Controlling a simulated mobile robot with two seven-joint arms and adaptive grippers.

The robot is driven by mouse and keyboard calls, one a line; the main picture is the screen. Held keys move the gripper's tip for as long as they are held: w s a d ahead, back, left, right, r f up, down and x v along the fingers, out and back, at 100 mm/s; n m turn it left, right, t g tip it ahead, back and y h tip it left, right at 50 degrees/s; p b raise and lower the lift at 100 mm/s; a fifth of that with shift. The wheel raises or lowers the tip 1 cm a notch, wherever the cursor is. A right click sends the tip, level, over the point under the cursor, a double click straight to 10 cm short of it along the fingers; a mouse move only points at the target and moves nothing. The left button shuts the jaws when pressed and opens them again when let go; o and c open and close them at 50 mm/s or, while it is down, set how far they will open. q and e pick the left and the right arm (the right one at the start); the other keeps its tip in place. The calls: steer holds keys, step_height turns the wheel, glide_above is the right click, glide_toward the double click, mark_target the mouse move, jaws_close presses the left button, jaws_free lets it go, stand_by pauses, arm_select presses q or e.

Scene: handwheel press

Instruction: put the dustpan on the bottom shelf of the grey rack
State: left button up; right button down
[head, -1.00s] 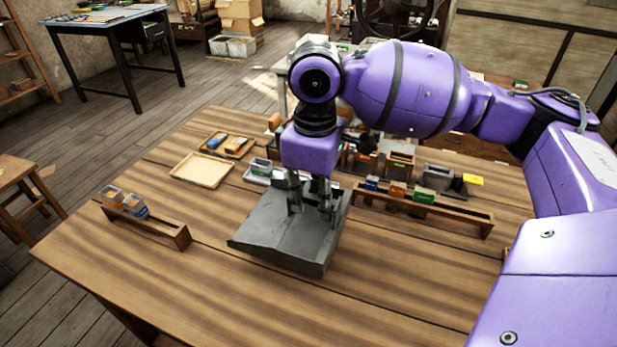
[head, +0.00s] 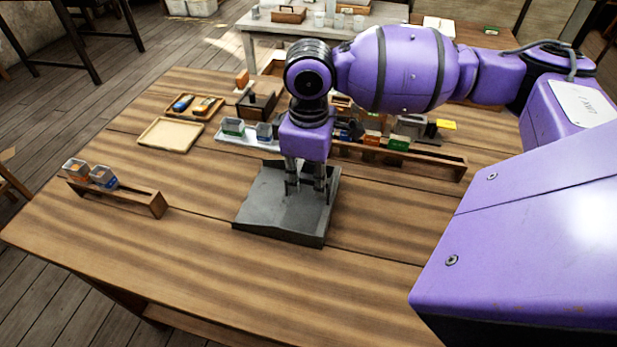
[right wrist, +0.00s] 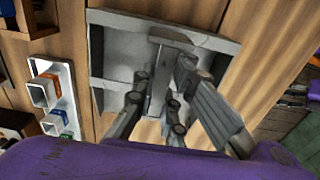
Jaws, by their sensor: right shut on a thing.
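The grey dustpan (head: 268,205) is at the middle of the wooden table in the head view, wide and shallow with raised edges. My right gripper (head: 306,188) comes down from above onto it and is shut on it. In the right wrist view the fingers (right wrist: 155,100) close around the narrow grey handle of the dustpan (right wrist: 120,48). The dustpan is at or just above the tabletop; I cannot tell if it touches. My left gripper is not in view. No grey rack shows in these views.
The wooden table (head: 190,240) is clear in front of the dustpan. A narrow wooden rack with small bins (head: 140,198) stands left. A pale tray (head: 168,135) and a tray with small items (head: 195,106) lie behind. A long wooden rack (head: 430,165) stands behind right.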

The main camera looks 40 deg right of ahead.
steer(key=c, duration=1.8)
jaws_free()
steer(key=shift+f, duration=0.1)
